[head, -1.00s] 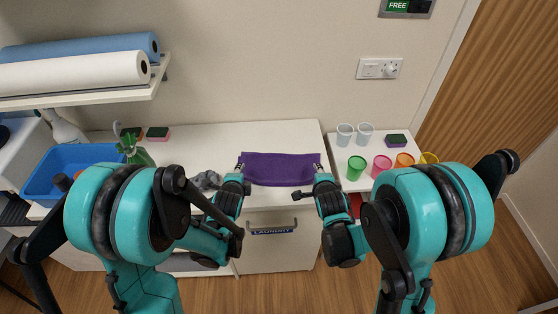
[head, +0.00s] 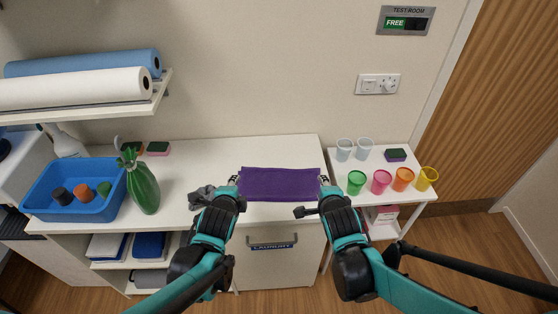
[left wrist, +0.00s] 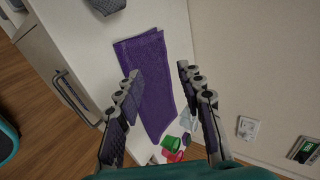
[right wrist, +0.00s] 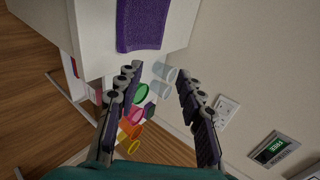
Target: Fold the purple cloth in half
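The purple cloth (head: 280,184) lies as a flat, wide strip near the front of the white counter. In the left wrist view the cloth (left wrist: 152,75) shows two slightly offset edges at one end, like one layer over another. My left gripper (head: 235,181) is at the cloth's left end; its fingers (left wrist: 158,74) are spread, with nothing gripped between them. My right gripper (head: 323,181) is at the right end; its fingers (right wrist: 160,74) are also spread and empty. The cloth's right end (right wrist: 143,25) lies beyond the fingertips in the right wrist view.
Several coloured cups, including a green cup (head: 356,183), stand on the right side table (head: 383,200). A laundry drawer (head: 275,262) is below.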

